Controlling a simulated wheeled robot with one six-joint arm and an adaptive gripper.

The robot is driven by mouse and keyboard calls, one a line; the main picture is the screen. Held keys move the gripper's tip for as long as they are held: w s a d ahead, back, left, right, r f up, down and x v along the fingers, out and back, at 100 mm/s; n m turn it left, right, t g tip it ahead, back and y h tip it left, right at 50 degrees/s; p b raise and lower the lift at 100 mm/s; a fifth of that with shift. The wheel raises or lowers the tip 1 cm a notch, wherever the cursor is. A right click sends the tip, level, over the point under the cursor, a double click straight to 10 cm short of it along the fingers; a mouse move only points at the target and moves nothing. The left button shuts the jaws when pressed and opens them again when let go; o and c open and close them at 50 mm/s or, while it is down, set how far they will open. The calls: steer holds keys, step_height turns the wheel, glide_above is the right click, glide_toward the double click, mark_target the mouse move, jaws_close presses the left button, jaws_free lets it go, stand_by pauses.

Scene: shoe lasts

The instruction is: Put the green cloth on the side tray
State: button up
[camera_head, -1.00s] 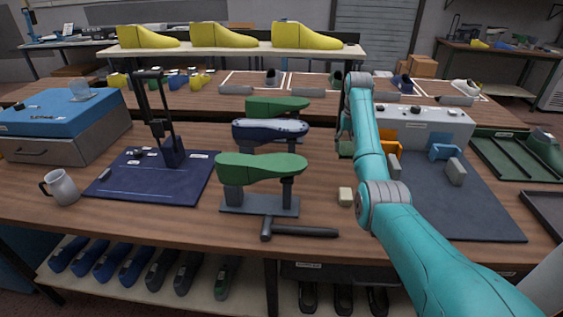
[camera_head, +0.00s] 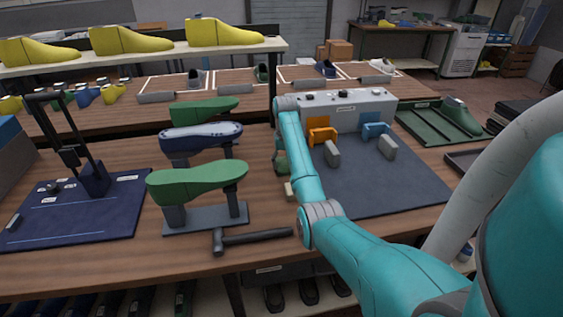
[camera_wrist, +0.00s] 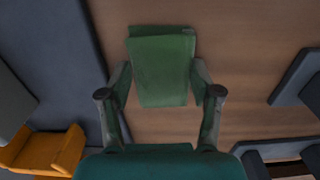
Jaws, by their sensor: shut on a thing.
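My gripper (camera_wrist: 161,92) is shut on the green cloth (camera_wrist: 162,68), which sits between its two fingers in the wrist view. Wood bench top shows below the cloth; I cannot tell whether they touch. In the head view a little of the cloth (camera_head: 281,164) shows left of my teal arm, and the gripper is mostly hidden behind the arm. A green tray (camera_head: 418,128) with a green shoe last stands at the right, and part of a dark tray (camera_head: 460,158) shows in front of it. I cannot tell which is the side tray.
A blue-grey mat (camera_head: 375,190) with a control box (camera_head: 350,108), orange holder (camera_head: 320,131), blue holder (camera_head: 376,130) and grey blocks lies between arm and trays. Shoe lasts on stands (camera_head: 198,182) and a hammer-like tool (camera_head: 252,238) are left of the arm.

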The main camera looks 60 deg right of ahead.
steer(key=o, duration=1)
